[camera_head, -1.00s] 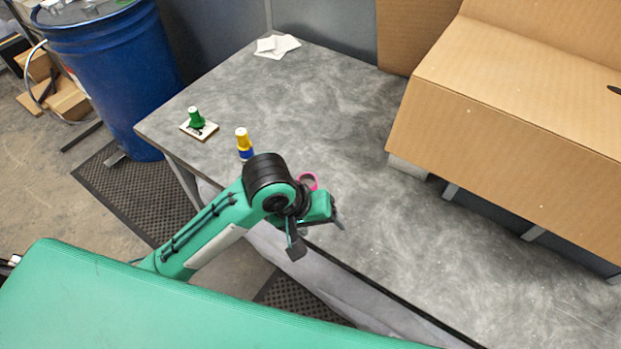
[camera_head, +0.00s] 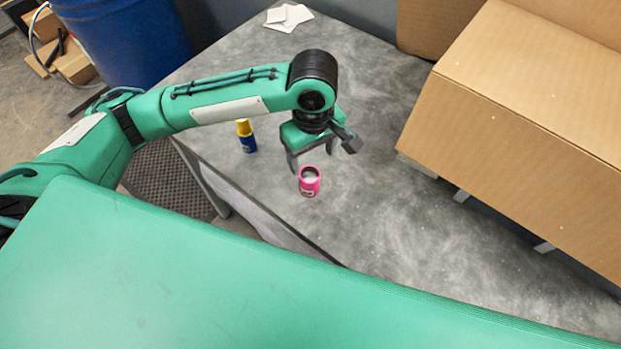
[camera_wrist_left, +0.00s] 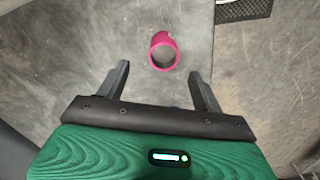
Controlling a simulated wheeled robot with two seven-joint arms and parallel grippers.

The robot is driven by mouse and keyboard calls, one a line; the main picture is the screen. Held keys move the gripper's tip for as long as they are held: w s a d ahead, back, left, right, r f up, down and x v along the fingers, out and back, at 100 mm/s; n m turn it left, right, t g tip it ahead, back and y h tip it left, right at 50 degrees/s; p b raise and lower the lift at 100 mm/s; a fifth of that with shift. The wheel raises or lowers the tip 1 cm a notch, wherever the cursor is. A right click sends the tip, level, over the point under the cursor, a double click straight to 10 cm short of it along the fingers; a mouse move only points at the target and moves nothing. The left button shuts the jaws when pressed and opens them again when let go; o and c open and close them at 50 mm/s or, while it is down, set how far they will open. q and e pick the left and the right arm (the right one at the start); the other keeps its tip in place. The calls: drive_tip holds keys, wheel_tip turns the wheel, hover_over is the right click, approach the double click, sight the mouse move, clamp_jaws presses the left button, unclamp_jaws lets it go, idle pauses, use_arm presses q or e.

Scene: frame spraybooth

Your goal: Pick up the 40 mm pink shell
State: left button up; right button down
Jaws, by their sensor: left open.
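The pink shell (camera_head: 309,182) is a short, hollow pink cylinder with a dark label, standing upright on the grey table near its front edge. In the left wrist view the pink shell (camera_wrist_left: 163,52) shows its open top, ahead of and between the two fingers. My left gripper (camera_head: 322,160) is open and empty, just behind the shell in the head view and apart from it. In the wrist view the left gripper (camera_wrist_left: 161,82) has its fingers spread wider than the shell. My right gripper is not in view.
A yellow and blue bottle-like piece (camera_head: 246,136) stands on the table (camera_head: 390,230) left of the gripper. A large cardboard box (camera_head: 520,130) stands at the right. White sheets (camera_head: 288,17) lie at the back. A blue barrel (camera_head: 125,40) stands beyond the table's left.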

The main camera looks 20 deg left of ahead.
sight(310, 179)
use_arm(q)
wheel_tip(310, 179, down, 6)
drive_tip(key=shift+r, duration=0.25)
drive_tip(key=shift+s+a+f+p, duration=0.15)
drive_tip(key=shift+f+p, duration=0.15)
drive_tip(key=shift+f, duration=1.1)
drive_tip(key=shift+s+a+f+p, duration=0.1)
drive_tip(key=shift+f+p, duration=0.15)
drive_tip(key=shift+f, duration=1.1)
drive_tip(key=shift+c, duration=0.2)
drive_tip(key=c, duration=1.1)
